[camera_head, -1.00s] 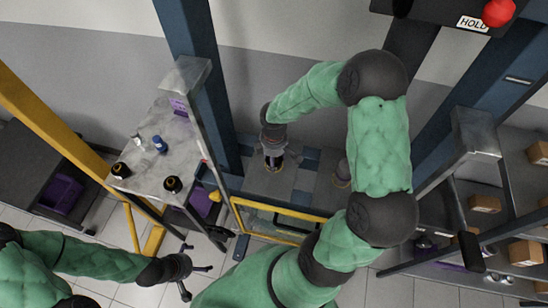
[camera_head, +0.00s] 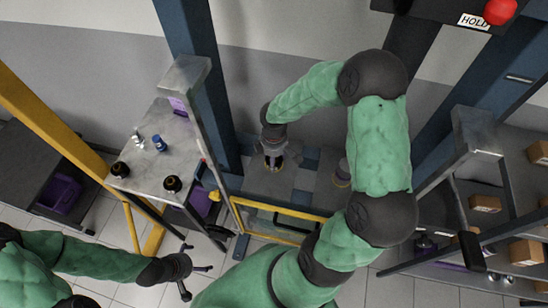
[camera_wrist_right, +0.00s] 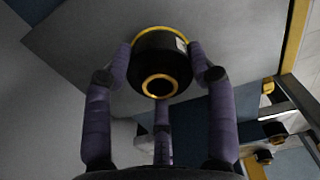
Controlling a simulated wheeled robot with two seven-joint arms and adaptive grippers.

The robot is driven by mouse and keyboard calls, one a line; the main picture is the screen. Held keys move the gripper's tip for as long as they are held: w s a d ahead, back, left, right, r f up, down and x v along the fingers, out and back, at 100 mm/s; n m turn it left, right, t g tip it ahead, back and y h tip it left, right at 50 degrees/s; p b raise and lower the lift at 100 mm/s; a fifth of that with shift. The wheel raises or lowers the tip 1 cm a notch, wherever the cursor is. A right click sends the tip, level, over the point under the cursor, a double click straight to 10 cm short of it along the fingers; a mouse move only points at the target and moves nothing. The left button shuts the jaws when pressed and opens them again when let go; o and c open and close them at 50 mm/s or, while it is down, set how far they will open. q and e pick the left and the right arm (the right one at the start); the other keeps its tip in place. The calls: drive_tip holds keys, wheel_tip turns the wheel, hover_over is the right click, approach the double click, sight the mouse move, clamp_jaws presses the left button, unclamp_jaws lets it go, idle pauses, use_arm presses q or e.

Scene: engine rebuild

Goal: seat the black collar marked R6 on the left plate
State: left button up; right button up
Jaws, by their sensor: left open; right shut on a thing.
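The black collar (camera_wrist_right: 152,52), with a gold-rimmed bore and a small white label whose text is too small to read, shows in the right wrist view. My right gripper (camera_head: 273,160) is shut on it, purple fingers around its sides. The collar is at a grey plate (camera_wrist_right: 75,45), with a yellow ring along its far edge; I cannot tell whether it touches the plate. In the head view the gripper mostly hides the collar, over the left part of the bench. My left gripper (camera_head: 197,270) is open and empty, low at the left.
A grey table (camera_head: 150,140) at the left carries two dark round parts (camera_head: 120,170) (camera_head: 172,184) and a small blue item (camera_head: 159,144). A grey post with a yellow ring (camera_head: 342,173) stands right of my right gripper. A yellow frame (camera_head: 236,216) edges the bench front.

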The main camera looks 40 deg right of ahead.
idle(0.4)
drive_tip(key=o, duration=1.7)
wheel_tip(320, 180, up, 12)
